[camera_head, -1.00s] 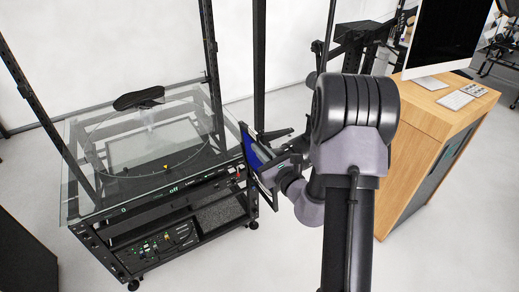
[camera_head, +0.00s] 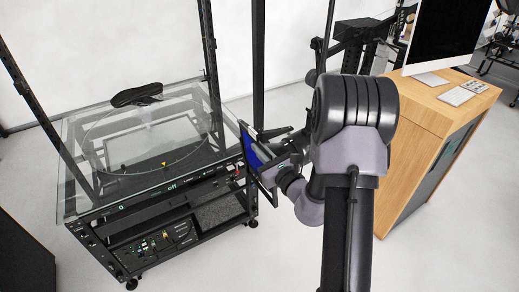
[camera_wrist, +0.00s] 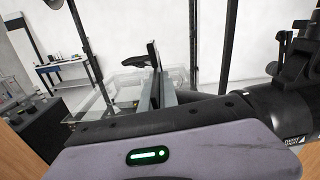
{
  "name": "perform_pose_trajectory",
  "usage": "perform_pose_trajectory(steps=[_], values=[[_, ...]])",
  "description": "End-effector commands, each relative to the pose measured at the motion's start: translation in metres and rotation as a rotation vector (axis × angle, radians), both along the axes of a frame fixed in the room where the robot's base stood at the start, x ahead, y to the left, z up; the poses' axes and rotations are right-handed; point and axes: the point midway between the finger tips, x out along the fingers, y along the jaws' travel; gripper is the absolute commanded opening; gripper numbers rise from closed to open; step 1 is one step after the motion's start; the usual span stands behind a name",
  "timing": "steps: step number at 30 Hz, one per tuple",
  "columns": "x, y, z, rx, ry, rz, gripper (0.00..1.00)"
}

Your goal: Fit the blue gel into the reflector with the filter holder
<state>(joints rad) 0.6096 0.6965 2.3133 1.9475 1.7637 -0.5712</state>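A blue sheet (camera_head: 251,147), which looks like the blue gel, stands nearly edge-on in a thin dark frame. In the head view it is at the end of my gripper (camera_head: 270,161), just right of the turntable cabinet. My gripper appears shut on it; the arm hides part of the grip. In the wrist view my gripper (camera_wrist: 165,92) shows upright grey pieces between the fingers, and no blue face is visible. I cannot make out the reflector clearly; a black fixture (camera_head: 360,32) behind my arm is partly hidden.
A wooden desk (camera_head: 415,110) with a monitor (camera_head: 447,35) is at right. Dark stands rise behind my arm.

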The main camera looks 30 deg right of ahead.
Motion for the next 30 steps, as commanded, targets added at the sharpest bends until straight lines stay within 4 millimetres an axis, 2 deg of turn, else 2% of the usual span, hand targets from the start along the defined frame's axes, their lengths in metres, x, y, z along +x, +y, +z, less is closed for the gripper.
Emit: perform_pose_trajectory(steps=[30], values=[[0.0,-0.003,-0.026,0.0,0.0,-0.001,0.0]])
